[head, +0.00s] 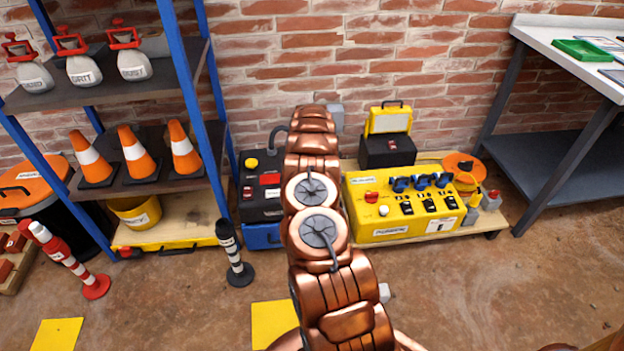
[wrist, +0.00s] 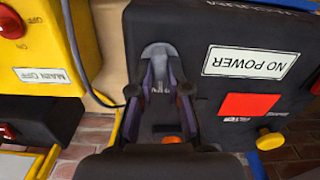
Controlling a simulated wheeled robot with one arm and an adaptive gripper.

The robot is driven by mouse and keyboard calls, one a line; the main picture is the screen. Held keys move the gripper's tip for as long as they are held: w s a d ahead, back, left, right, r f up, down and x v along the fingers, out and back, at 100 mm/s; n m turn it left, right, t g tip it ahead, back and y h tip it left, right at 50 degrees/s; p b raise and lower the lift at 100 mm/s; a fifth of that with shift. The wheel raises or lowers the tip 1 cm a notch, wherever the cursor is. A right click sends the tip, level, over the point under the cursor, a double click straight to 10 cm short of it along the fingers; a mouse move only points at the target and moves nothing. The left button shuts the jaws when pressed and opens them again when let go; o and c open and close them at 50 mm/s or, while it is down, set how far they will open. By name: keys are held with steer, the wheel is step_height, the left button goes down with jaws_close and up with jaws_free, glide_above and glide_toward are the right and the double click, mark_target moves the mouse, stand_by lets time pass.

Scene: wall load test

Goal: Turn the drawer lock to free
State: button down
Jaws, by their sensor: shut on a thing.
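My gripper (wrist: 160,76) is shut on a grey rounded piece (wrist: 158,50) on the face of a black box (wrist: 198,22) in the wrist view. This piece may be the drawer lock; the fingers cover much of it and I cannot read its position. The box bears a "NO POWER" label (wrist: 250,62), a red square (wrist: 248,105) and a yellow knob (wrist: 271,139). In the head view the black box (head: 257,205) stands left of my arm, above a blue part (head: 262,236). My copper arm hides my gripper there.
A yellow panel (head: 385,225) with knobs and switches stands right of my arm, a yellow-black case (head: 388,150) behind it. A shelf (head: 45,95) with cones is at left, and a black post (head: 234,255) stands in front. The floor at right is clear.

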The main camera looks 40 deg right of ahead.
steer(key=shift+m, duration=0.5)
steer(key=shift+s, duration=0.1)
steer(key=c, duration=1.1)
jaws_free()
steer(key=shift+r, duration=0.1)
step_height(320, 180, up, 12)
steer(key=shift+f, duration=0.1)
